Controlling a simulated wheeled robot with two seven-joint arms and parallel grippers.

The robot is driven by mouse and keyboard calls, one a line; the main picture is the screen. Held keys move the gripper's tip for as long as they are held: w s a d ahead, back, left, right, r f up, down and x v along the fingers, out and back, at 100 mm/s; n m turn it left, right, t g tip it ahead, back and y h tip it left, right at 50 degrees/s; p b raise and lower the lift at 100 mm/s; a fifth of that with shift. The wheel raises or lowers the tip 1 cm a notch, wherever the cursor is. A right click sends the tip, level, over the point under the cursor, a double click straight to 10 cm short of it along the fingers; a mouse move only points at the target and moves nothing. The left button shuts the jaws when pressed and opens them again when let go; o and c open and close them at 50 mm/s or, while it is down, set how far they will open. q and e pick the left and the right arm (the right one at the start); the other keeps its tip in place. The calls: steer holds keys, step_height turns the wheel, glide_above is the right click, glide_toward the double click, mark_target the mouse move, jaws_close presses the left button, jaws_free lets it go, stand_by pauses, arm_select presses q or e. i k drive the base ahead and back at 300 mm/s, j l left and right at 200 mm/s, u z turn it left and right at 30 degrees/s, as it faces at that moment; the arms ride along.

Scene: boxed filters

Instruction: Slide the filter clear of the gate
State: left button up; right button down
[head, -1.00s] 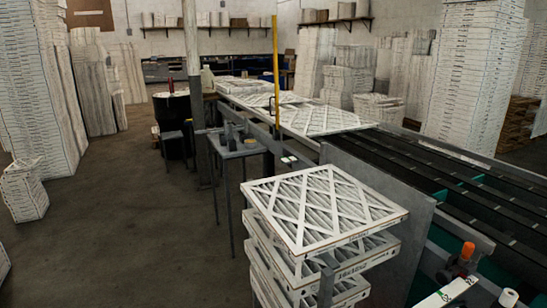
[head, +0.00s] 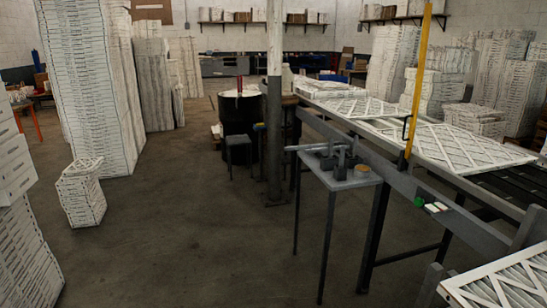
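A flat white-framed filter with diagonal slats (head: 455,147) lies on the conveyor at the right. Another filter (head: 362,107) lies behind it, farther up the conveyor. A yellow upright post (head: 416,75) stands at the conveyor's near rail and crosses in front of the filters; I cannot tell whether it is the gate. A black handle-like piece (head: 406,127) is beside the post. Part of another filter (head: 505,285) shows at the bottom right corner, cut off by the frame. Neither of my grippers is in view.
A small metal stand (head: 338,176) with tools on it stands before the conveyor rail (head: 440,203). A pillar (head: 275,100) and a dark drum (head: 240,115) are behind. Tall filter stacks (head: 88,85) rise at the left. The floor (head: 190,230) in the middle is mostly clear.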

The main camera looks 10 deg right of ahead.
mark_target(463, 153)
steer(key=i+z, duration=0.2)
steer(key=i, duration=0.3)
steer(key=i+j+z, duration=0.2)
steer(key=i, duration=0.25)
steer(key=i+j+z, duration=0.2)
steer(key=i, duration=0.3)
steer(key=i+l+z, duration=0.25)
steer(key=i+z, duration=0.25)
steer(key=i+l+z, duration=0.15)
steer(key=i+z, duration=0.15)
steer(key=z, duration=0.15)
steer(key=i+z, duration=0.5)
steer(key=i+l+z, duration=0.15)
steer(key=i, duration=0.3)
steer(key=i+l+z, duration=0.15)
steer(key=i, duration=0.3)
